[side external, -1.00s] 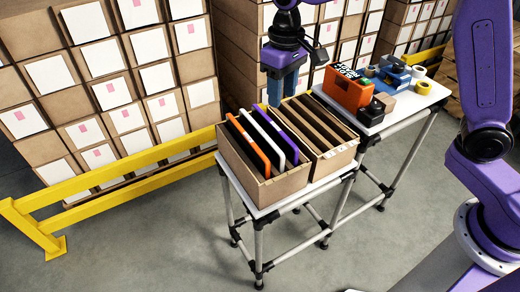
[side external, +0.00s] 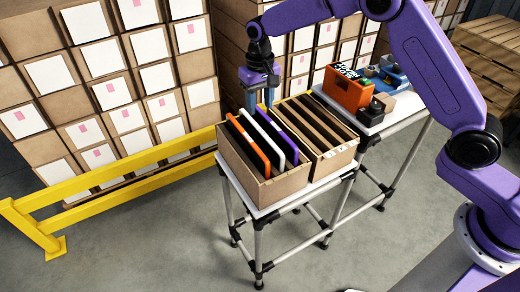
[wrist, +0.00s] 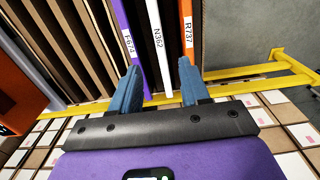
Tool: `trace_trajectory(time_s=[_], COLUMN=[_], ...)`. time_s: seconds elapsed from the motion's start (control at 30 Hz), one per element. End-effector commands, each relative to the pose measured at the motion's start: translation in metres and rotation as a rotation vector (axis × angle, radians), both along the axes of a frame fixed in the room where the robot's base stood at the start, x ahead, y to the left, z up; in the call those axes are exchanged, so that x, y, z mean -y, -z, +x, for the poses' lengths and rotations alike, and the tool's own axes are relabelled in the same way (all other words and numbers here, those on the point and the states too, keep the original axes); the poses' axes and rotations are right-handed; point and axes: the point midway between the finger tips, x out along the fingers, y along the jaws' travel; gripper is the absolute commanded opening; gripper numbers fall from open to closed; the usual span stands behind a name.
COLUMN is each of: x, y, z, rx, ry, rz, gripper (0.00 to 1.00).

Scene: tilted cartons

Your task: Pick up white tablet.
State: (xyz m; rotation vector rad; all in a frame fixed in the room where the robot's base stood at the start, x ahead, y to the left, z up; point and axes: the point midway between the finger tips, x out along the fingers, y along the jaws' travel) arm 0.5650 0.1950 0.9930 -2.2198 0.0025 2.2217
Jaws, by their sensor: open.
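The white tablet (side external: 264,138) stands in the left carton (side external: 288,186), between an orange tablet (side external: 248,146) and a purple tablet (side external: 277,133). In the wrist view the white tablet (wrist: 157,45) bears the label N362. The purple tablet (wrist: 130,45) is left of it and the orange tablet (wrist: 187,40) right of it. My gripper (side external: 261,106) is open and empty above the far end of the left carton. In the wrist view its blue fingers (wrist: 157,85) are spread, with the white tablet's edge showing in the gap between them.
A second carton (side external: 335,160) with brown dividers stands to the right. Beyond it on the table are an orange box (side external: 347,90) and blue equipment (side external: 390,75). A yellow rail (side external: 110,170) and stacked cartons (side external: 150,60) stand behind.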

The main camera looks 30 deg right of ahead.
Motion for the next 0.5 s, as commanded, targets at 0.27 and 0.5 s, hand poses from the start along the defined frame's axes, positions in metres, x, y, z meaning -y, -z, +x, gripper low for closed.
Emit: trace_trajectory(time_s=[0.27, 0.5], x=[0.000, 0.000], y=[0.044, 0.058], z=[0.000, -0.001], rx=[-0.001, -0.001], ry=[-0.001, -0.002], rz=[-0.001, 0.000], gripper=[0.46, 0.46])
